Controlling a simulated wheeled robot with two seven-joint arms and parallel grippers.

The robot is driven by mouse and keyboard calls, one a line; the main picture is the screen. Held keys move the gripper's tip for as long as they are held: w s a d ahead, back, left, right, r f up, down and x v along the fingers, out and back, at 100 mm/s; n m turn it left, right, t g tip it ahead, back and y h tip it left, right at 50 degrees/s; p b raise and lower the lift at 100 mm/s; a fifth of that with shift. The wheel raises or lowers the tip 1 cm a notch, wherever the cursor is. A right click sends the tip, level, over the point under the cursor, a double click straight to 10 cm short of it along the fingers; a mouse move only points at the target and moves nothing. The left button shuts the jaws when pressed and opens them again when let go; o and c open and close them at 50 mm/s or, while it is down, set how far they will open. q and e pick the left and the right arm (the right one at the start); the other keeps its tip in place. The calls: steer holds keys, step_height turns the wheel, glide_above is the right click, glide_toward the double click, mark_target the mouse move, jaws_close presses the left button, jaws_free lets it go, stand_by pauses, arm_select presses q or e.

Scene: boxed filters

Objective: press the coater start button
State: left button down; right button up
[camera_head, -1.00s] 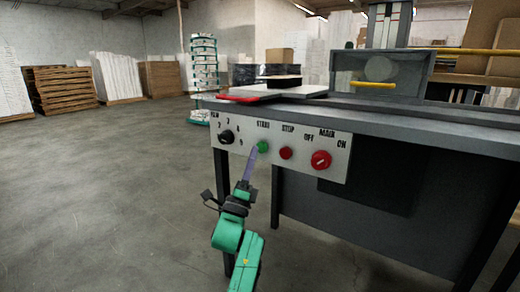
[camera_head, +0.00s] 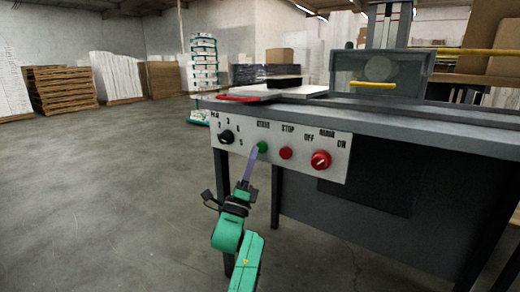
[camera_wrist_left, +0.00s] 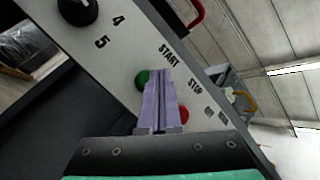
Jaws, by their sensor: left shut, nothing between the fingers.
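The green start button (camera_head: 262,147) sits on the light control panel (camera_head: 330,178) of the coater, under the label START. My left gripper (camera_head: 254,152) is shut and empty, its purple fingers pointing up at the button, with the tips at or just in front of its lower left edge. In the left wrist view the shut fingers (camera_wrist_left: 160,80) cover part of the green button (camera_wrist_left: 142,79). I cannot tell whether the tips touch it. My right gripper is not in view.
A red stop button (camera_head: 286,153) is close to the right of the start button, and a red main switch (camera_head: 320,160) is farther right. A black dial (camera_head: 226,137) is on the left. The bench top (camera_head: 400,115) overhangs the panel. Open floor lies to the left.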

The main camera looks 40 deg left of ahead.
arm_select(q)
steer(key=shift+w, duration=0.45)
steer(key=shift+w+b, duration=0.5)
steer(key=shift+b, duration=0.05)
stand_by(0.7)
steer(key=shift+s, duration=0.15)
steer(key=shift+s+p, duration=0.3)
steer(key=shift+s, duration=0.5)
steer(key=shift+s+d+p, duration=0.1)
steer(key=shift+s+p, duration=0.55)
steer(key=shift+s, duration=1.85)
